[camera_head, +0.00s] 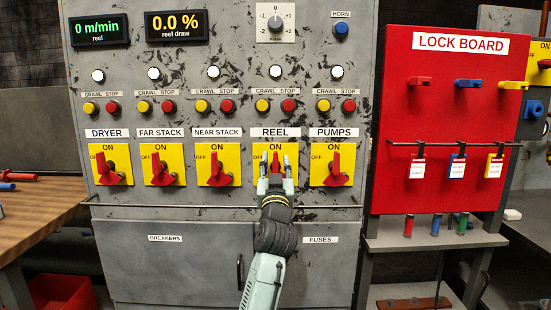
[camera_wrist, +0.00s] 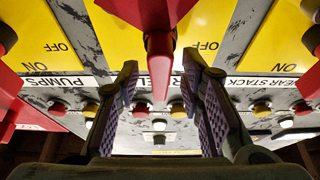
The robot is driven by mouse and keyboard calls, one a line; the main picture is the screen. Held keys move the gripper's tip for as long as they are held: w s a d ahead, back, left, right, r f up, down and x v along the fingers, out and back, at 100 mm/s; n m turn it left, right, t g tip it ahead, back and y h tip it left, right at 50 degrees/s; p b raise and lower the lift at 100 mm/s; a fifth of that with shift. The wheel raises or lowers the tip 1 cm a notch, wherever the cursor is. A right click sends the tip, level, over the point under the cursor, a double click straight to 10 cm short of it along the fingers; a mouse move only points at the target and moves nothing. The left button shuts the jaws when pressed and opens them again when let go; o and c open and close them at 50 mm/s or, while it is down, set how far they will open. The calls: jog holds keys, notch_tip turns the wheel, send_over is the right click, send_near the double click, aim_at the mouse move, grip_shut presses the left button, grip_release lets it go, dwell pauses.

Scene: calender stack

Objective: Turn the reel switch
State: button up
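The reel switch is a red handle (camera_head: 276,160) on a yellow plate (camera_head: 257,148) under the REEL label. The handle stands upright, its tip toward ON. My gripper (camera_head: 275,165) is in front of this plate, with one finger on each side of the handle. In the wrist view the picture is upside down. There the red handle (camera_wrist: 160,60) comes down between the open fingers (camera_wrist: 160,82), with visible gaps on both sides. The lower part of the plate and the handle's base are hidden behind my gripper in the head view.
Similar red switches stand close by: NEAR STACK (camera_head: 217,166) to the left and PUMPS (camera_head: 333,166) to the right. A horizontal rail (camera_head: 170,206) runs below the switches. Buttons (camera_head: 262,105) sit above. A red lock board (camera_head: 440,120) stands at the right.

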jog(key=shift+w+r, duration=0.2)
jog(key=shift+w, duration=0.35)
grip_shut()
